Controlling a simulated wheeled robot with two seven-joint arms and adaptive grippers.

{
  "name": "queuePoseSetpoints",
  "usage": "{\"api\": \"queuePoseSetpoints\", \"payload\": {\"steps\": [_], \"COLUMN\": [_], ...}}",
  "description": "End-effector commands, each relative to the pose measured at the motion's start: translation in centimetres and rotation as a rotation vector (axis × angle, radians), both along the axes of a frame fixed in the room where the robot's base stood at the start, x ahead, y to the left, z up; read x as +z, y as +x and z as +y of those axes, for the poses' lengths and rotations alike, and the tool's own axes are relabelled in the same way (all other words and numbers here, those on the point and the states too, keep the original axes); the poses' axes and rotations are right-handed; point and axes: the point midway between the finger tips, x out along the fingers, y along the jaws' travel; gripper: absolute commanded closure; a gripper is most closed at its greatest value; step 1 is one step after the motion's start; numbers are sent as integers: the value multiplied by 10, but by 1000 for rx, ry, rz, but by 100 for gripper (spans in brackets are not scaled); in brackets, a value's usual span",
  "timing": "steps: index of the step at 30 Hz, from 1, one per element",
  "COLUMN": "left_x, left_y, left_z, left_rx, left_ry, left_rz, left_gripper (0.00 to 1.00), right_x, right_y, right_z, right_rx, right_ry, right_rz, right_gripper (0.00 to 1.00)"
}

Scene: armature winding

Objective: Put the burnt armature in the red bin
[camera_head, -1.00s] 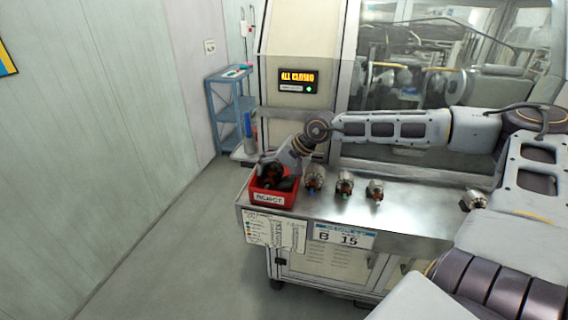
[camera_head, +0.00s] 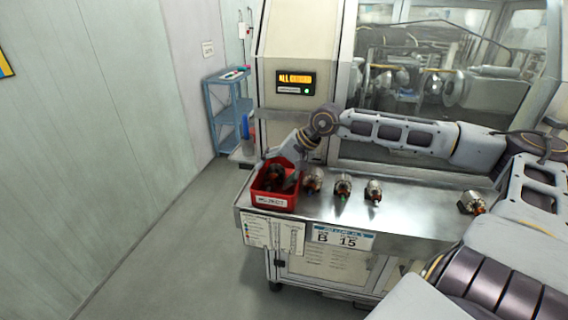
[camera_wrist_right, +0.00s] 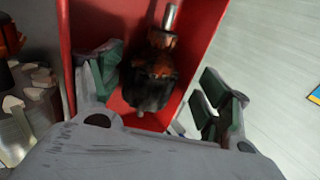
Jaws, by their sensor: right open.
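The red bin (camera_head: 275,203), labelled REJECT, stands at the left end of the metal bench. The dark, burnt-looking armature (camera_wrist_right: 152,72) lies inside the bin, with its metal shaft pointing to the top of the right wrist view; it also shows in the head view (camera_head: 272,176). My right gripper (camera_wrist_right: 158,92) is open at the bin, its two green-padded fingers apart on either side of the armature and not closed on it. In the head view the right gripper is small and partly hidden by the bin wall. My left gripper is not in view.
Several other armatures stand in a row right of the bin, the nearest (camera_head: 313,180) close to its wall. Another armature (camera_head: 471,203) lies farther right. A machine with a lit display (camera_head: 295,83) stands behind the bench. Bare bench top (camera_head: 415,208) lies between.

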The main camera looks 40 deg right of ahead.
Motion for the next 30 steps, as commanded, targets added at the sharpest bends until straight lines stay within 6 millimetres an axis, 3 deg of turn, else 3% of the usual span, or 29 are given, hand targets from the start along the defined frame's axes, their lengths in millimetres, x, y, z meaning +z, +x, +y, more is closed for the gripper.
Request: {"api": "queuePoseSetpoints", "payload": {"steps": [30], "left_x": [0], "left_y": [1], "left_z": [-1], "left_rx": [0], "left_ry": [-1], "left_rz": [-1], "left_gripper": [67], "right_x": [24], "right_y": [-13], "right_z": [-7], "right_rx": [4], "right_ry": [2], "right_rz": [1], "right_gripper": [22]}}
